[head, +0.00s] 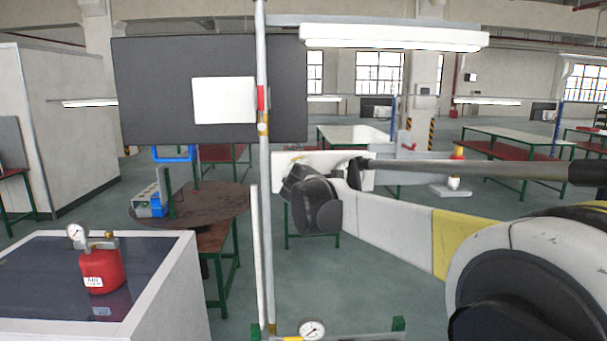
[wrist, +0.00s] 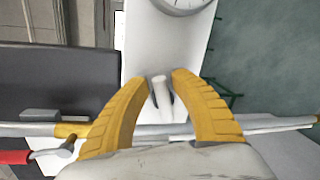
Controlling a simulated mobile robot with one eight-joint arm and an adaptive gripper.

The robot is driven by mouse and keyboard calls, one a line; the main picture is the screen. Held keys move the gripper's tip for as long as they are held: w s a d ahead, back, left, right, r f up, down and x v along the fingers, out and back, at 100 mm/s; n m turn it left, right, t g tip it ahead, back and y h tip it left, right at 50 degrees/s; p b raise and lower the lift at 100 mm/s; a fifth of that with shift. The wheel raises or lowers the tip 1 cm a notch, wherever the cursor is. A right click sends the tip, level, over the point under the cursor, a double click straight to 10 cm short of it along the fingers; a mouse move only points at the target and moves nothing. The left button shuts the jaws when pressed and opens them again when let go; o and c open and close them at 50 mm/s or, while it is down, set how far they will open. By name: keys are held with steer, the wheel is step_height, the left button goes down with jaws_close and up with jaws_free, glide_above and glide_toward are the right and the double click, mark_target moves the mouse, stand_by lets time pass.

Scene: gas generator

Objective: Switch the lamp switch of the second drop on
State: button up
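In the wrist view my gripper (wrist: 155,85) has its two yellow fingers spread apart. A small white rod-like lever (wrist: 161,95) with dark edges at its sides stands between the fingers, with a gap on both sides. It is in front of a white panel (wrist: 165,40) and may be the lamp switch; I cannot tell its on or off position. In the head view a long lamp (head: 395,38) hangs at the top beside a vertical pipe (head: 264,180). My arm reaches in from the right there; its fingers cannot be made out.
A pipe (wrist: 180,131) with a brass fitting crosses behind my fingers, with a red handle (wrist: 15,157) at the left. A round gauge (wrist: 182,3) is at the top. A red gas bottle (head: 103,270) stands on a cabinet at the left. A round table (head: 215,203) is behind.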

steer(key=d+v, duration=0.1)
steer(key=v, duration=1)
steer(key=shift+s+a, duration=0.25)
steer(key=shift+a, duration=0.25)
steer(key=s+d+f+m+g+h+b, duration=0.1)
steer(key=s+d+f+m+b, duration=0.4)
steer(key=f, duration=0.4)
steer(key=s+d+f+m+g+b, duration=0.2)
steer(key=s+d+f+b, duration=0.4)
steer(key=f, duration=0.3)
steer(key=s+d+f+m+g+h+b, duration=0.1)
steer(key=s+d+f+m+b, duration=0.3)
steer(key=f+b, duration=0.4)
steer(key=s+f+m+g+y+b, duration=0.1)
steer(key=s+f+m+b, duration=0.2)
steer(key=s+f, duration=0.4)
steer(key=s+f+m+g+y+b, duration=0.1)
steer(key=s+f+b, duration=0.5)
steer(key=f, duration=0.9)
steer(key=s+f+m+g+y+b, duration=0.1)
steer(key=s+f+m+g+b, duration=0.1)
steer(key=s+f+m+b, duration=0.3)
steer(key=s+f+m, duration=0.1)
steer(key=s+f, duration=0.2)
steer(key=f, duration=0.3)
steer(key=shift+s+g, duration=0.3)
steer(key=shift+g, duration=0.1)
